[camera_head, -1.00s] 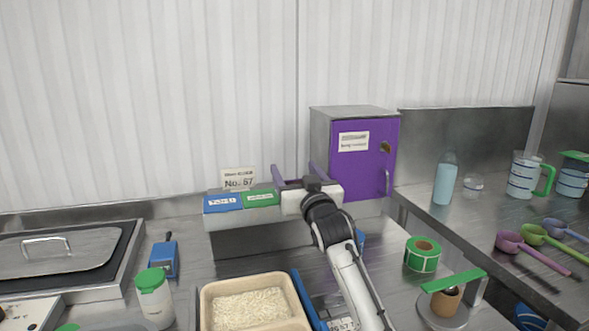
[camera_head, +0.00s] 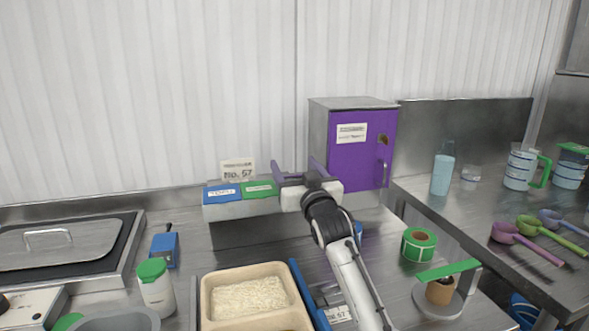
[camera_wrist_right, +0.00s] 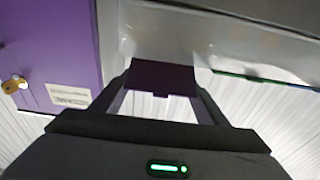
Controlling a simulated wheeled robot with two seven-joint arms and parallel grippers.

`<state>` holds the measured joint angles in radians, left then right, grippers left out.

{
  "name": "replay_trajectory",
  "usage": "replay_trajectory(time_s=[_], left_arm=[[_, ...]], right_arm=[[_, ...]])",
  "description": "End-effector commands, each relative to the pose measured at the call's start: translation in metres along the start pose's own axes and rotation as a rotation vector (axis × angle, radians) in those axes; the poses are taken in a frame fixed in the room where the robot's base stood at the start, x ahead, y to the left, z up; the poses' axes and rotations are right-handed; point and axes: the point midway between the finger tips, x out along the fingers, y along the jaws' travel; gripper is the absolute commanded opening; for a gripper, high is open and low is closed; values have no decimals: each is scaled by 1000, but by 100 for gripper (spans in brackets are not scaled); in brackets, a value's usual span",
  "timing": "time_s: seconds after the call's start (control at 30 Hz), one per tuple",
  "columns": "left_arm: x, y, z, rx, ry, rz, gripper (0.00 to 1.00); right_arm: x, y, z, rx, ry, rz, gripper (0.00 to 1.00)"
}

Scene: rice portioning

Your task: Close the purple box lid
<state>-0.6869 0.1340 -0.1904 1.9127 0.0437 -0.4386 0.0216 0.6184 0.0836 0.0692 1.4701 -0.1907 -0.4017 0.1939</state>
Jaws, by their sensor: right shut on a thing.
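The purple lid (camera_wrist_right: 160,77) shows in the right wrist view as a dark purple flap between both fingers. My right gripper (camera_head: 298,172) is shut on it, at the right end of the raised shelf in the head view. Blue (camera_head: 222,193) and green (camera_head: 259,189) labelled lids lie flat to its left on the same shelf. The body of the purple box is mostly hidden by my gripper and wrist, so I cannot tell how far the lid is tilted. My left gripper is out of view.
A purple-doored cabinet (camera_head: 361,150) stands close behind and right of my gripper. A number card (camera_head: 238,170) stands behind the shelf. A rice tray (camera_head: 207,297), green tape roll (camera_head: 419,244) and white bottle (camera_head: 157,292) stand in front.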

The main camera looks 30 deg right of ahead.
Motion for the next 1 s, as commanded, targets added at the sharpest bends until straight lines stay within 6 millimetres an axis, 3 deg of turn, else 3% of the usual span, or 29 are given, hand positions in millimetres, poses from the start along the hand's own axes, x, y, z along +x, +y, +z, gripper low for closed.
replay_trajectory(time_s=[0.03, 0.47, 0.5, 0.6, 1.0], left_arm=[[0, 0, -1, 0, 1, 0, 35], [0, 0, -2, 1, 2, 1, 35], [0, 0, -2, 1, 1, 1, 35], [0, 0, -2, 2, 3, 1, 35], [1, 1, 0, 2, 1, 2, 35]], right_arm=[[0, 1, -13, 0, 26, 0, 27], [0, 1, -13, 0, 27, 0, 27], [0, 1, -13, 0, 27, 0, 69], [0, 1, -12, 0, 24, 0, 86], [-6, 0, -5, 1, 12, 0, 87]])
